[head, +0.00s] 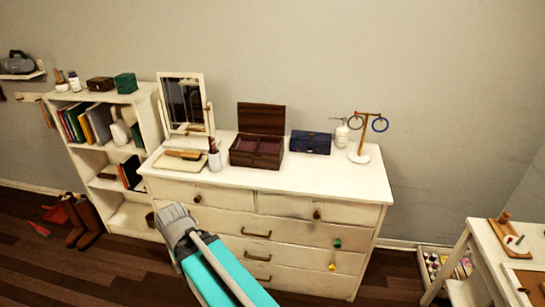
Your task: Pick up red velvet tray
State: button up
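A dark brown wooden box (257,152) stands with its lid raised on the white dresser (330,180). Inside it is a dark red, divided lining (260,143), which looks like the red velvet tray. It sits down within the box walls, and I cannot make out its edges clearly. The grey end of my arm (178,226) is in front of the dresser, left of and below the box and apart from it. No fingers show clearly, so I cannot tell whether my gripper is open or holds anything.
Left of the box are a white bottle (214,158), a cream tray (180,162) and a mirror (185,103). A blue box (311,142), a white pump bottle (341,136) and a ring stand (362,135) are to its right. The dresser's front right top is clear.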

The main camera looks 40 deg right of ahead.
aim_at(260, 144)
jog(key=k, duration=0.7)
jog(key=z, duration=1.55)
jog(key=i, duration=1.15)
jog(key=z, duration=0.05)
